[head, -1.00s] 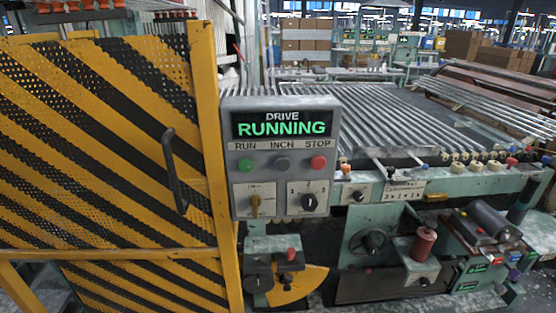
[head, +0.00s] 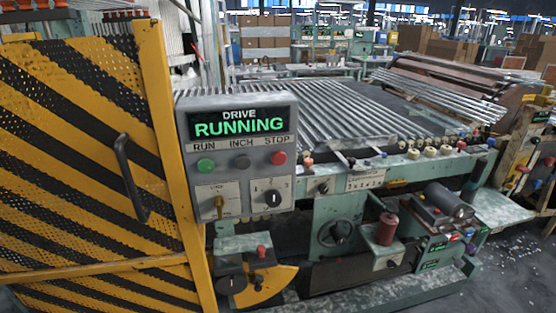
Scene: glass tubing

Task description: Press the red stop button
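The red stop button (head: 278,158) sits under the label STOP at the right end of the button row on a grey control panel (head: 185,145). A green button (head: 206,165) under RUN and a dark grey button (head: 242,161) under INCH are to its left. Two rotary switches, one yellow (head: 219,205) and one black (head: 273,198), are below the buttons. My gripper is not in view.
A yellow and black striped guard gate (head: 80,130) with a dark handle (head: 130,175) stands left of the panel. A green machine bench (head: 345,205) bearing glass tubes (head: 340,105) extends right.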

